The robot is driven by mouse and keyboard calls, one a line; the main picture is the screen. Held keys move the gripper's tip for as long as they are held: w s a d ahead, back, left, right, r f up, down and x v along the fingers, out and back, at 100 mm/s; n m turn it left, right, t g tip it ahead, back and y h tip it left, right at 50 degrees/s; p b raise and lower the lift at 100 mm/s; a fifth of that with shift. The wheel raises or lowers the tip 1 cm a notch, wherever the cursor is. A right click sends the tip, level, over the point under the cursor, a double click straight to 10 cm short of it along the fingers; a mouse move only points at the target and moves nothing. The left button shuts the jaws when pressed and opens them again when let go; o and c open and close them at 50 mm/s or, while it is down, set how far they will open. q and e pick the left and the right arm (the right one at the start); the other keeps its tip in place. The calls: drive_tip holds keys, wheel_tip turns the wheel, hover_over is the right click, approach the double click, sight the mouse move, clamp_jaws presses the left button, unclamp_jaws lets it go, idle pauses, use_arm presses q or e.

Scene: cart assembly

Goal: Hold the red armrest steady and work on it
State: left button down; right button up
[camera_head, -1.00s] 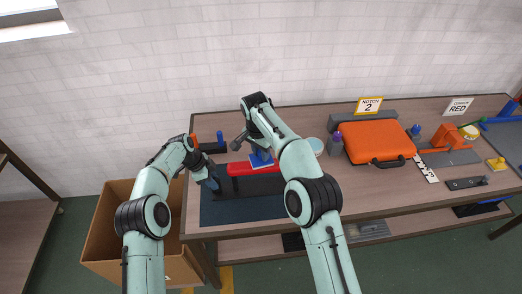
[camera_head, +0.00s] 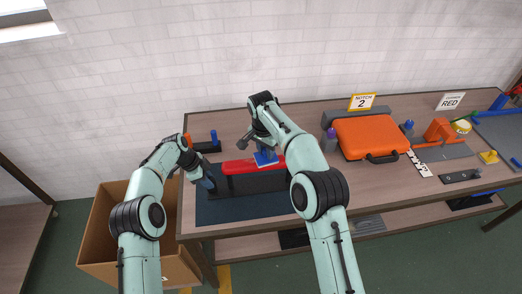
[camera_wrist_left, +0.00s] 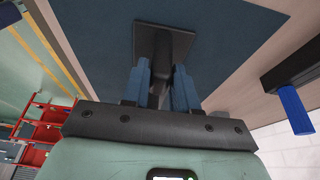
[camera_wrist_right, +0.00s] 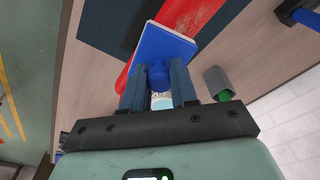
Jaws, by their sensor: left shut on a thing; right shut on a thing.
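The red armrest (camera_head: 236,167) lies lengthwise on a black support over the dark mat in the head view. My right gripper (camera_wrist_right: 158,90) is shut on the knob of a blue block (camera_wrist_right: 165,45), whose flat body sits over the armrest. The armrest in the right wrist view (camera_wrist_right: 190,14) shows a paler, scuffed patch beside the block. My left gripper (camera_wrist_left: 160,82) is shut on a dark handle (camera_wrist_left: 160,70) with a square plate (camera_wrist_left: 150,38), by the left end of the armrest. Whether this handle joins the armrest's support is unclear.
The dark mat (camera_head: 240,211) lies under the support. An orange case (camera_head: 372,136) stands to the right, with a purple-capped bottle (camera_head: 328,139) beside it. A "NOTCH 2" sign (camera_head: 361,102) is behind. A cardboard box (camera_head: 98,235) stands on the floor at left.

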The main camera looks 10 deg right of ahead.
sight(257, 157)
drive_tip(key=shift+d, duration=1.75)
drive_tip(key=shift+a, duration=1.85)
drive_tip(key=shift+a+f, duration=0.1)
drive_tip(key=shift+a, duration=1.6)
drive_tip(key=shift+r, duration=1.5)
drive_tip(key=shift+f, duration=0.4)
drive_tip(key=shift+f, duration=1)
